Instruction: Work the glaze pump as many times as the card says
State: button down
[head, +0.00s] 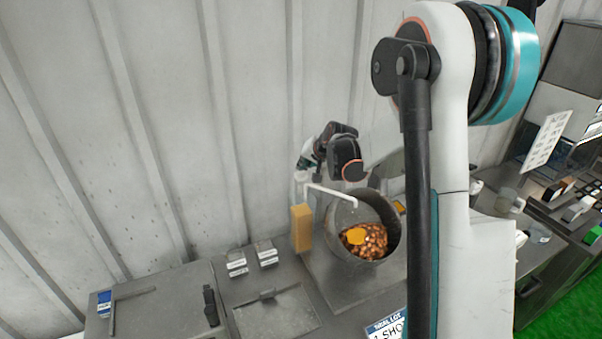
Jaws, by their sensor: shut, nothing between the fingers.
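The glaze pump (302,228) is an orange-yellow bottle with a white top and a long white spout reaching right over the drum. The grey metal drum (385,207) is tilted with its mouth toward me. It holds brown nut-like pieces with an orange-yellow glaze patch (353,236) on them. My gripper (307,164) is shut and empty, right above the pump's top; I cannot tell whether it touches.
Two small labelled boxes (252,258) stand left of the pump. A grey lidded bin (150,305) is at the lower left. A ribbed wall rises close behind. My arm hides much of the right; another bench with a white sheet (547,140) lies beyond.

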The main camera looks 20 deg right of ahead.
aim_at(304, 173)
jog(key=shift+r, duration=0.2)
jog(key=shift+r+p, duration=1.2)
jog(key=shift+r, duration=1.25)
